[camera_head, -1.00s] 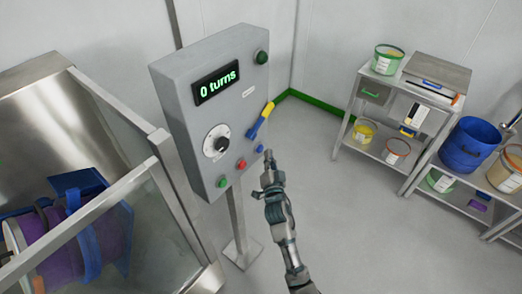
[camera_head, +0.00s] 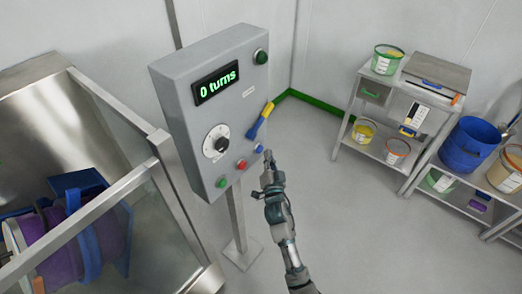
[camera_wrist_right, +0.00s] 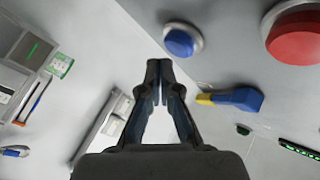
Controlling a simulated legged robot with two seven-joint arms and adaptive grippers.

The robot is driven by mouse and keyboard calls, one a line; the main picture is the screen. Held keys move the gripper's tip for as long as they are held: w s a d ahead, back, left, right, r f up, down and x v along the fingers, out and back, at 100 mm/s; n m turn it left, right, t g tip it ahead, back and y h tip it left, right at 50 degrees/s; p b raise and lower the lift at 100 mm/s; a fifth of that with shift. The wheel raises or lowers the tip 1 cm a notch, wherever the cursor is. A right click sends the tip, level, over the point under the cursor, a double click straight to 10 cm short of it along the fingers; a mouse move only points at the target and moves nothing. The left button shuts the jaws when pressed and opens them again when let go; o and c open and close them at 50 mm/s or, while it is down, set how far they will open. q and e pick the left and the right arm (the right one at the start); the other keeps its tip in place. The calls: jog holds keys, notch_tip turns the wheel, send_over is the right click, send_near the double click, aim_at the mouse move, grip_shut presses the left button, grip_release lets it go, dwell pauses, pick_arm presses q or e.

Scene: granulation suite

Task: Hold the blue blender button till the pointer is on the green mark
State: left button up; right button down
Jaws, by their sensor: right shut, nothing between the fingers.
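The grey control panel (camera_head: 185,115) stands on a post. Its blue button (camera_head: 259,149) is at the lower right of the face, beside the red button (camera_head: 241,164). The blue button also shows in the wrist view (camera_wrist_right: 180,42), in a pale ring. My right gripper (camera_head: 268,156) is shut and empty, its tips close to the blue button; in the wrist view the tips (camera_wrist_right: 160,68) are just below the button and look apart from it. The display (camera_head: 215,83) reads "0 turns". The dial (camera_head: 216,141) has a black knob; its mark is too small to read. My left gripper is not visible.
A blue and yellow lever (camera_head: 260,121) sticks out of the panel above the blue button. A green button (camera_head: 222,182) is at lower left. A metal-framed guard (camera_head: 165,165) encloses a purple and blue drum (camera_head: 60,250) at left. Shelves with buckets stand right; floor between is clear.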

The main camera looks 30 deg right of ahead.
jog(key=shift+w, duration=0.1)
jog(key=shift+w+a+r, duration=0.1)
jog(key=shift+w+a, duration=0.1)
jog(key=shift+w, duration=0.05)
dwell(0.4)
jog(key=shift+w+a, duration=0.2)
jog(key=shift+w, duration=0.25)
dwell(0.5)
dwell(2.1)
jog(key=shift+s+d, duration=0.35)
jog(key=shift+s, duration=0.5)
